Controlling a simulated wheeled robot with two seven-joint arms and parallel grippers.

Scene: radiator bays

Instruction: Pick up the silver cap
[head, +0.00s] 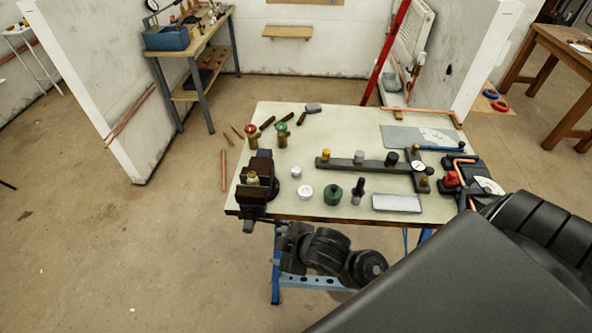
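Two small, pale, round pieces lie on the workbench (275,207) in the head view, right of the vise. One whitish piece (296,172) is farther back, and a slightly larger whitish-silver piece (304,192) is nearer the front edge. I cannot tell for sure which is the silver cap. A dark bar (342,163) behind them carries a gold cap (326,155), a dark grey cap (358,157) and a black cap (392,158). Neither gripper shows. Dark arm links of mine are below the bench's front edge and across the lower right.
A dark vise (258,184) stands at the front left corner. A green round piece (333,194), a black upright fitting (358,191) and a grey tray (397,203) line the front. Red and green valves (282,134) stand at the back left. My large arm link blocks the lower right.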

